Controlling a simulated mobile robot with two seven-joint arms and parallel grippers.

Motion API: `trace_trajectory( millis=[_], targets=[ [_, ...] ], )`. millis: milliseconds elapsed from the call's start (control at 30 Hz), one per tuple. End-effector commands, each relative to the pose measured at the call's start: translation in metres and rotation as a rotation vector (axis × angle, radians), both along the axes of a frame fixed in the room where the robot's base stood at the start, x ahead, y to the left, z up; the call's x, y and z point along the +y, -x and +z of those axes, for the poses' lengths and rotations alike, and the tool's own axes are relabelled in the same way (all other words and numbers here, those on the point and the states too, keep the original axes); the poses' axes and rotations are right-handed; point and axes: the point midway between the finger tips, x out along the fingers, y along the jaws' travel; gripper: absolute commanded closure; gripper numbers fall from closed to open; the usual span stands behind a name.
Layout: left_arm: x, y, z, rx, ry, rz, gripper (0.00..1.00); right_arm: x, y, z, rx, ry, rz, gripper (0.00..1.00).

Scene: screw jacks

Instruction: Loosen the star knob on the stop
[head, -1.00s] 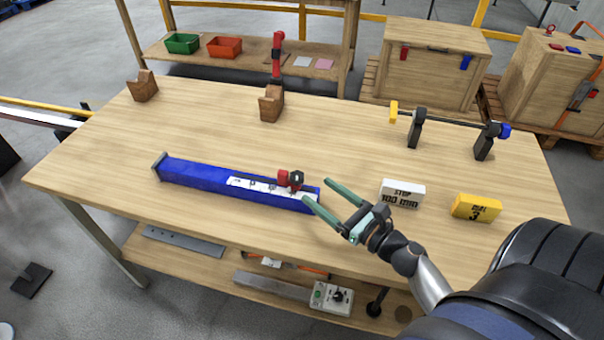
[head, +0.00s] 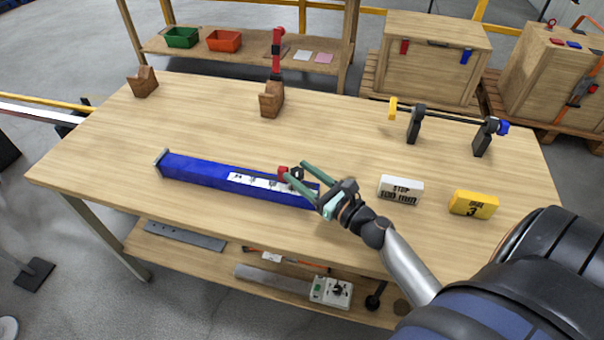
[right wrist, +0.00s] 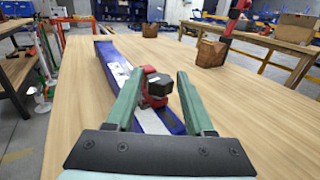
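The stop is a small red block (head: 283,172) on the blue rail (head: 205,177), which lies on the workbench with a white scale strip along its right part. The dark star knob (head: 297,173) sits on the stop's right side. My right gripper (head: 294,170) is open, its green fingers reaching over the rail's right end. In the right wrist view, the black knob (right wrist: 158,84) and red stop (right wrist: 150,98) show between the two fingers (right wrist: 157,88), with a gap to the right finger. Contact with the left finger cannot be told. My left gripper is not in view.
A white "STOP 100 mm" block (head: 401,189) and a yellow block (head: 473,204) stand right of the rail. Two wooden V-blocks (head: 271,101) (head: 144,83) and a rod on black stands (head: 415,124) are farther back. The bench's middle is clear.

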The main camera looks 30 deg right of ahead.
Motion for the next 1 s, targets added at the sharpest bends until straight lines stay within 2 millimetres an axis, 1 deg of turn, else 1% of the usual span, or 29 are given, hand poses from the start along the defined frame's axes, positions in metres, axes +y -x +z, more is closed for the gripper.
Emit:
trace_trajectory(
  millis=[33, 67, 433, 467, 767, 1000],
  targets=[
    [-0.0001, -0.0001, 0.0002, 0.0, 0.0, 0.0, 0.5, 0.0001, 0.0001, 0.0, 0.0, 0.0, 0.0, 0.53],
    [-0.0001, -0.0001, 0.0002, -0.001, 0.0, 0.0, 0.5, 0.0001, 0.0002, 0.0, 0.0, 0.0, 0.0, 0.57],
    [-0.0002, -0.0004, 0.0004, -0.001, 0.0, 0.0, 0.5, -0.0001, 0.0002, 0.0001, 0.0, 0.0, -0.001, 0.98],
    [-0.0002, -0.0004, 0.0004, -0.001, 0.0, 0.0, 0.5, -0.0001, 0.0002, 0.0001, 0.0, 0.0, -0.001, 1.0],
    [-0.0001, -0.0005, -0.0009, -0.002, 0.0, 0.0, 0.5, -0.0005, -0.0002, -0.0004, -0.001, 0.001, 0.018, 1.0],
    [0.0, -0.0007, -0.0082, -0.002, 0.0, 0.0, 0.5, -0.0028, -0.0014, -0.0013, -0.003, 0.004, 0.127, 1.0]
  ],
)
